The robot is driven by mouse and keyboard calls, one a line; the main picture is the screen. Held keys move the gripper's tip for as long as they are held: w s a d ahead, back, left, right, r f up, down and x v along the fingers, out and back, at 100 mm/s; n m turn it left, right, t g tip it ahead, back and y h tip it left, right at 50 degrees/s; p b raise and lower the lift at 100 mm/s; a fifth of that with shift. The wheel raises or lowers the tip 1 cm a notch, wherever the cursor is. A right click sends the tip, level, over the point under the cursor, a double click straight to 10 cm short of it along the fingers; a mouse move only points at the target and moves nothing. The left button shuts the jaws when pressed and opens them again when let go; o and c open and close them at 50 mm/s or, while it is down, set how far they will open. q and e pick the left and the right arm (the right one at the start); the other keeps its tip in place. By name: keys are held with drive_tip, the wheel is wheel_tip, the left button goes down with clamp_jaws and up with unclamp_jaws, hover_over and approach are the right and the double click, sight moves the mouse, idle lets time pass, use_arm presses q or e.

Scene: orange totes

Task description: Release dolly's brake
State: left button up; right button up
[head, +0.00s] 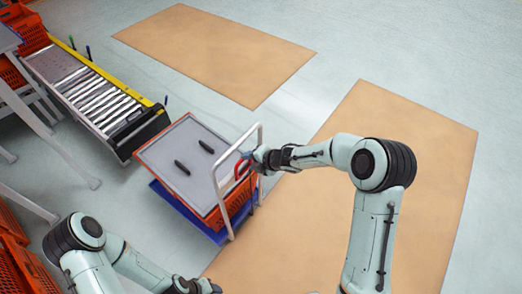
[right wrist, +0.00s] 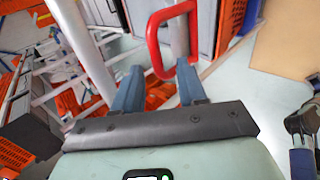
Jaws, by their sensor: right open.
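The dolly (head: 229,234) has a blue base and a white tubular handle frame (head: 218,190). A red loop-shaped brake handle (head: 239,168) sits at this frame. My right gripper (head: 248,158) is at the frame, beside the red loop. In the right wrist view, its blue-grey fingers (right wrist: 158,70) are open. The red loop (right wrist: 154,45) shows there at the fingertips, its left side between them and its lower right by the right finger. I cannot tell whether they touch. My left gripper (head: 205,287) is low at the bottom edge, with its fingers unclear.
The dolly bears an orange tote (head: 213,218) with a grey top (head: 178,147) and two dark objects on it. A roller conveyor (head: 98,98) stands at the upper left. Orange totes (head: 12,262) are at the left edge. The floor at the right is clear.

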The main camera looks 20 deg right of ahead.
use_arm(q)
drive_tip(key=shift+t, duration=0.3)
drive_tip(key=shift+w+r+p, duration=1)
drive_tip(key=shift+w+r, duration=0.45)
drive_tip(key=shift+w, duration=0.2)
use_arm(e)
drive_tip(key=s+d+r, duration=0.2)
drive_tip(key=s+r, duration=0.1)
drive_tip(key=r, duration=0.5)
drive_tip(key=shift+s+d+r, duration=0.15)
drive_tip(key=shift+d, duration=0.1)
drive_tip(key=v, duration=1.3)
drive_tip(key=shift+s, duration=0.1)
